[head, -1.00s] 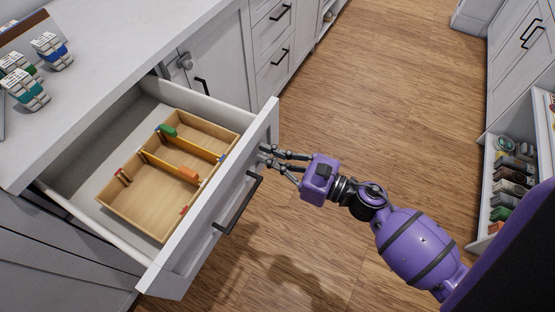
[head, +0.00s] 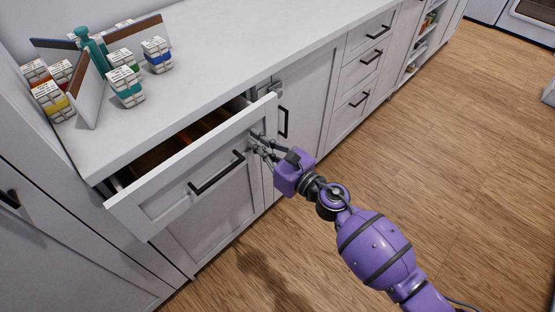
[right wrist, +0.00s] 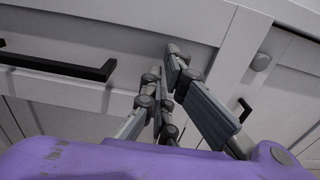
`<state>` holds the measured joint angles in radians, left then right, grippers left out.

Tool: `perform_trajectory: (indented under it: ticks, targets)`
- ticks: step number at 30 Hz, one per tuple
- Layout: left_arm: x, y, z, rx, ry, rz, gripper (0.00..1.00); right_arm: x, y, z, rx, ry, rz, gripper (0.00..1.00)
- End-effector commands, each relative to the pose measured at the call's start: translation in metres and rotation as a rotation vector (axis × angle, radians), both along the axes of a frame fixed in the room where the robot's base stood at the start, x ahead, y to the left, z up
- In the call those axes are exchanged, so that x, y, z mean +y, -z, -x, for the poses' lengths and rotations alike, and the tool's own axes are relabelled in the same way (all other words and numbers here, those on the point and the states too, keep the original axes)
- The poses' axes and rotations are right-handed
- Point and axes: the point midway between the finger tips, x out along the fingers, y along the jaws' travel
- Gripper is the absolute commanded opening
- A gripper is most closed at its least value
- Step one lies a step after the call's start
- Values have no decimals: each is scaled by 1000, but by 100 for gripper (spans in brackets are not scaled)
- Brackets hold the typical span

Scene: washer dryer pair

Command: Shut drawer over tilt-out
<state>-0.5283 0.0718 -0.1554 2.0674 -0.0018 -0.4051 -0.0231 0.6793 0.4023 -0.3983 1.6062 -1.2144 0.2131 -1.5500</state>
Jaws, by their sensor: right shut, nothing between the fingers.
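The grey drawer (head: 165,195) under the counter is partly open, its front standing out from the cabinet. Only a strip of its wooden insert (head: 170,151) shows behind the front. Its black bar handle (head: 217,173) is in the middle of the front. My right gripper (head: 256,142) is shut and empty, with its fingertips at the right end of the drawer front, to the right of the handle. In the right wrist view the fingers (right wrist: 167,68) point at the grey front. A plain panel (head: 215,222) lies below the drawer; I cannot tell whether it is the tilt-out. My left gripper is out of view.
More drawers (head: 362,70) run along the right. The wooden floor (head: 450,150) on the right is clear.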

Motion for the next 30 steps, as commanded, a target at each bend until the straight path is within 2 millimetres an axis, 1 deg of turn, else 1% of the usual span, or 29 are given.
perform_trajectory:
  ticks: [1, 6, 12, 18, 30]
  targets:
    - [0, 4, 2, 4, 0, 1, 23, 11, 1, -10, -2, -2, -1, 0]
    - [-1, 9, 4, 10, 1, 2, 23, 35, 1, -35, 0, -1, 0, 0]
    - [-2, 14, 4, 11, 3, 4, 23, 54, 2, -54, 2, 0, -1, 0]
    - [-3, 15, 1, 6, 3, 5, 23, 63, 1, -63, 2, 0, -1, 0]
    - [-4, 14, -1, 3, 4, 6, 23, 65, -1, -65, -2, 1, -2, 0]
